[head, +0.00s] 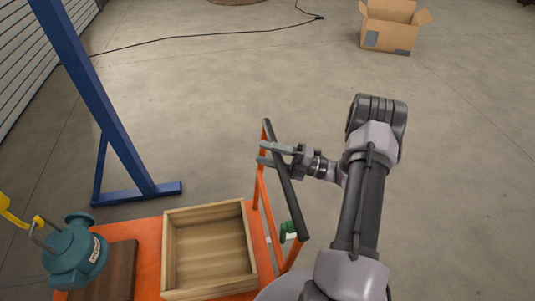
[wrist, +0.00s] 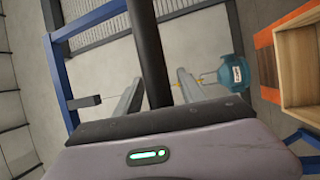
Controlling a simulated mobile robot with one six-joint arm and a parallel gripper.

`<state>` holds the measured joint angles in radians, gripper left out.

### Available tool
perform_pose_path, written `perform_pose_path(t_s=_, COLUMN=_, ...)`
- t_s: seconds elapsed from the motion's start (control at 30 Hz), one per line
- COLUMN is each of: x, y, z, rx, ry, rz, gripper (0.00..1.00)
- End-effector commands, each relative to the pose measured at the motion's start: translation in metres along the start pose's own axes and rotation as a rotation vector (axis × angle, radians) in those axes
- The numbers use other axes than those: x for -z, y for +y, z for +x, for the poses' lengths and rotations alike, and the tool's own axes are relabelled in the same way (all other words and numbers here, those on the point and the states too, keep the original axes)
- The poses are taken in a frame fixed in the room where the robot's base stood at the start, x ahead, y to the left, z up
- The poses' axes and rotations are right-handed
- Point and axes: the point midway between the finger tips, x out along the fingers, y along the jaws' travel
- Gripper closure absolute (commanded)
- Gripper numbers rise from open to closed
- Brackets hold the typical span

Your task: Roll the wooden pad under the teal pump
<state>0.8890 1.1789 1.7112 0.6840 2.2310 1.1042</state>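The teal pump (head: 78,252) is at the lower left in the head view, its handle at a yellow hook (head: 40,221). The dark wooden pad (head: 121,268) lies on the orange cart (head: 147,236), beside the pump in the picture. The pump hides part of it, and I cannot tell the height between them. My gripper (head: 265,153) is at the cart's black push bar (head: 284,180). In the wrist view the bar (wrist: 148,45) runs between the fingers of my gripper (wrist: 157,78), with gaps on both sides. The pump also shows there (wrist: 231,70).
An open wooden box (head: 210,248) sits on the cart, right of the pad. A blue steel frame (head: 95,90) stands at the left. A cardboard box (head: 390,28) and a black cable (head: 200,36) lie far back. The floor between is clear.

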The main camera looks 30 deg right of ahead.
Motion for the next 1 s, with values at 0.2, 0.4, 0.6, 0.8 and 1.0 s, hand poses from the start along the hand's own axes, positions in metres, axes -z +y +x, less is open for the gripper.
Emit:
perform_pose_path(t_s=0.2, x=0.0, y=-0.001, z=0.0, rx=0.001, ry=0.0, rz=0.001, gripper=0.53)
perform_pose_path(t_s=0.4, x=0.0, y=0.001, z=-0.019, rx=0.0, ry=-0.004, rz=0.001, gripper=0.53)
perform_pose_path(t_s=0.6, x=0.0, y=0.001, z=-0.071, rx=0.0, ry=-0.004, rz=0.0, gripper=0.53)
perform_pose_path(t_s=0.8, x=0.0, y=0.0, z=-0.123, rx=0.0, ry=-0.004, rz=0.0, gripper=0.53)
perform_pose_path(t_s=1.0, x=0.0, y=0.0, z=-0.161, rx=0.001, ry=-0.001, rz=-0.001, gripper=0.53)
